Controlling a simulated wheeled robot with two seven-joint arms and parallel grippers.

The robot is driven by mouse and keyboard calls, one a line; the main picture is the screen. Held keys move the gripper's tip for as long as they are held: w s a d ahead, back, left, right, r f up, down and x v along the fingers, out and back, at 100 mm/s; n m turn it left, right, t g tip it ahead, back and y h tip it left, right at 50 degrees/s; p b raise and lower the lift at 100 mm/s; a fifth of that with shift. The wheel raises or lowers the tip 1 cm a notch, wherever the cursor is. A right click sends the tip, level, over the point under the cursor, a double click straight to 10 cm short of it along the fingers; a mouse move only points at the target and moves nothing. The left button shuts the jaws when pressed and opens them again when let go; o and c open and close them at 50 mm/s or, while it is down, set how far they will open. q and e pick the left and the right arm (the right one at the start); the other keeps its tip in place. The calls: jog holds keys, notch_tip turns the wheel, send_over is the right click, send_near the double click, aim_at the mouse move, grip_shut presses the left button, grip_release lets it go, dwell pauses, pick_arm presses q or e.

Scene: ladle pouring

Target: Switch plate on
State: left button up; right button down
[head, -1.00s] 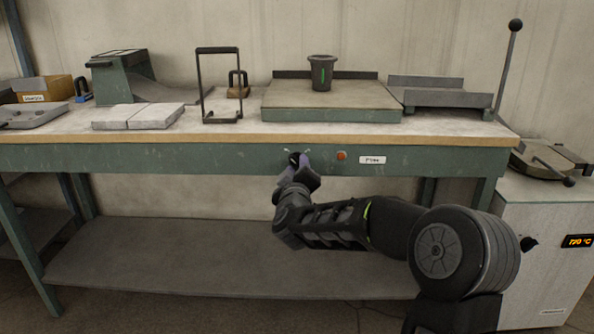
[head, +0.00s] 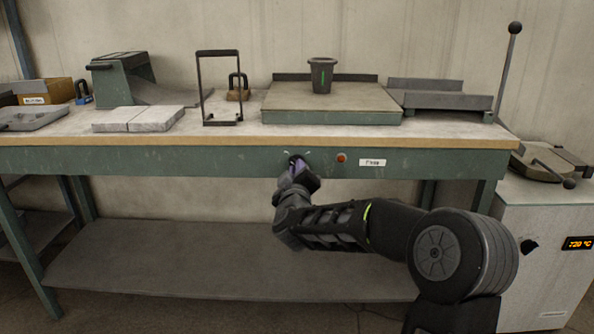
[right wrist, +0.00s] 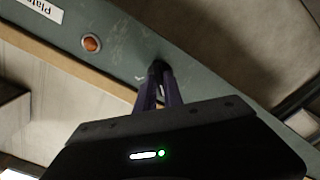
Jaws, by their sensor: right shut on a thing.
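A dark switch knob (head: 296,157) sits on the green front rail of the bench, mostly hidden by my right gripper (head: 298,167). In the right wrist view, the right gripper (right wrist: 159,88) has its purple-grey fingers close together around the dark knob (right wrist: 158,67). To the right of the knob is a small round orange-red lamp (head: 341,158); it also shows in the right wrist view (right wrist: 91,43). I cannot tell whether it is lit. The wide flat plate (head: 330,98) lies on the bench above, with a dark cup on it. My left gripper is out of view.
A label (head: 372,162) sits right of the lamp; it begins "Plat" in the wrist view. The bench top (head: 240,128) holds a wire frame (head: 220,88), pale slabs (head: 138,119) and a grey trough (head: 440,98). A cabinet (head: 545,250) reading 720 °C stands at right.

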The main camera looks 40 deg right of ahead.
jog(key=shift+m, duration=0.4)
jog(key=m+b, duration=0.6)
jog(key=m, duration=1.1)
jog(key=shift+f, duration=0.1)
dwell(0.5)
jog(key=c, duration=1.5)
grip_release()
jog(key=shift+o, duration=0.2)
